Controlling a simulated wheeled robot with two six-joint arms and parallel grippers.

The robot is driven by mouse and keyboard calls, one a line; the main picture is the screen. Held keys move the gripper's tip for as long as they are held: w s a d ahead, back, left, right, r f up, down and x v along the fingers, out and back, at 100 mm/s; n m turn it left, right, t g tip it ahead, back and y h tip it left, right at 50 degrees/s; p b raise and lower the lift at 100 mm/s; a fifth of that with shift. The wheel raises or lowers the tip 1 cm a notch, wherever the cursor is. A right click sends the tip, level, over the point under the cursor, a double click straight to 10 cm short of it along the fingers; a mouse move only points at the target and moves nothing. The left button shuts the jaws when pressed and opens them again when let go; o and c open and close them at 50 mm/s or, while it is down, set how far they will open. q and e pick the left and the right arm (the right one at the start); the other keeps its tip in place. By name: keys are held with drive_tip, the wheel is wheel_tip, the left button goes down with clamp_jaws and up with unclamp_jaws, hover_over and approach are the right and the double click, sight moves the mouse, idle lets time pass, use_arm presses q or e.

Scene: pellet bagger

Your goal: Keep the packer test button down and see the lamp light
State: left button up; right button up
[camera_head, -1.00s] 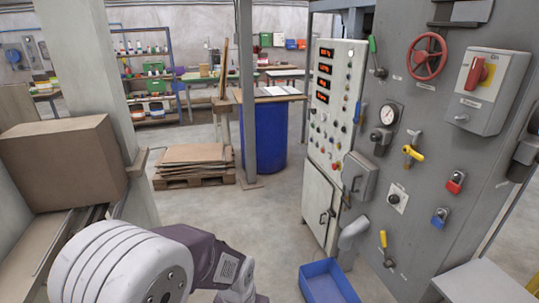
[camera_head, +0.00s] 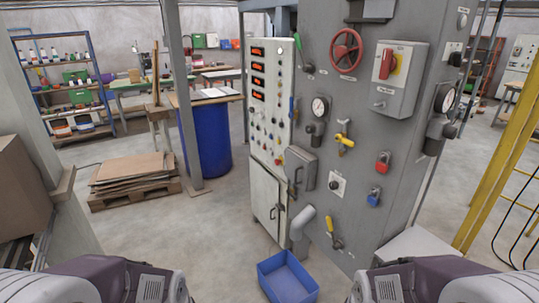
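A light grey control cabinet (camera_head: 268,110) stands in the middle of the view, with red digital displays (camera_head: 258,68) and rows of small buttons and lamps (camera_head: 272,135). The grey machine panel (camera_head: 355,110) beside it carries a small white plate with a dark round control (camera_head: 337,184). I cannot tell which of these is the packer test button or its lamp; labels are too small to read. Parts of both my arms show at the bottom left and bottom right corners. Neither gripper shows, and nothing of mine touches the panel.
A blue bin (camera_head: 287,280) sits on the floor below. A cardboard pallet (camera_head: 134,180) stands left; floor between is clear.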

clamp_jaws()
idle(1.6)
